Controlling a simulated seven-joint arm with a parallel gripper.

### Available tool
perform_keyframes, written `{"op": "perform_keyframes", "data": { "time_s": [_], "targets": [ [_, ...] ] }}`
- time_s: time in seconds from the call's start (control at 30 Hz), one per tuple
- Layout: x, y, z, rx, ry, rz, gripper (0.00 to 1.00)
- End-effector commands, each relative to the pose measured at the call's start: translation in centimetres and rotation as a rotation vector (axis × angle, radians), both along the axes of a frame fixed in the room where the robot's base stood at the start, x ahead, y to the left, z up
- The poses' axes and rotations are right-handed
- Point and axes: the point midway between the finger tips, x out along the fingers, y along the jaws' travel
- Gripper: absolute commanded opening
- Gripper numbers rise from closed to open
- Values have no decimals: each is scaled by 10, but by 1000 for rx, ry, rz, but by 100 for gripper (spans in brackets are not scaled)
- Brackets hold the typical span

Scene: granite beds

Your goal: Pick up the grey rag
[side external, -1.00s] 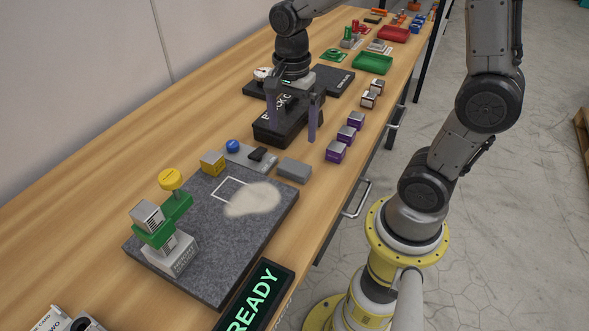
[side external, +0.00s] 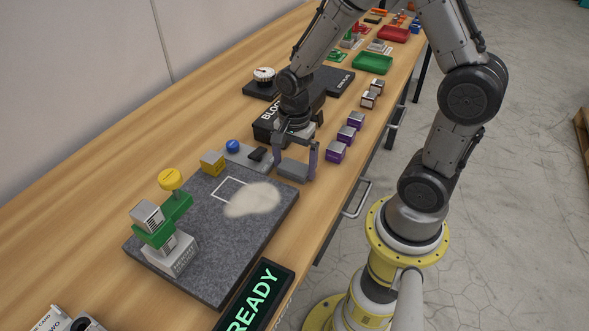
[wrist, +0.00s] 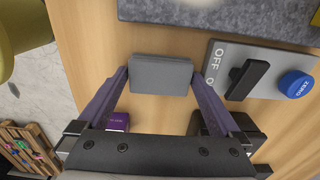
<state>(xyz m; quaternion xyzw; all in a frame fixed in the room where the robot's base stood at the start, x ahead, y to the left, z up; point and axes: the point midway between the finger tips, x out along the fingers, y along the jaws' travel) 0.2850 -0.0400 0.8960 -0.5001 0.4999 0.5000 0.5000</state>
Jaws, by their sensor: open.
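The grey rag (side external: 293,169) looks like a flat grey block lying on the wooden bench, just off the granite slab's far right corner. It also shows in the wrist view (wrist: 160,76), top centre. My gripper (side external: 294,172) is open over it, pointing down. In the wrist view the purple fingertips (wrist: 161,82) stand on either side of the rag's short ends, with nothing gripped. I cannot tell how far the tips are above the bench.
The granite slab (side external: 215,262) carries a pale patch (side external: 252,200) and a green-and-grey stand (side external: 172,235). A switch panel (wrist: 224,62) with black switch and blue knob lies close beside the rag. Purple blocks (side external: 336,151) and a black box (side external: 265,130) are behind. The bench edge is near.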

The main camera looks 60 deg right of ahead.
Motion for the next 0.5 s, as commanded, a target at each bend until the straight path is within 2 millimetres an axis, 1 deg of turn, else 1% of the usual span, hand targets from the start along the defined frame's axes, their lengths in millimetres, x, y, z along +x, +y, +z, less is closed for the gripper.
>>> {"op": "perform_keyframes", "data": {
  "time_s": [0.17,0.2,0.37,0.5],
  "targets": [
    [0,0,-1,0,0,0,100],
    [0,0,0,0,0,0,96],
    [0,0,0,0,0,0,68],
    [0,0,0,0,0,0,42]
  ]
}}
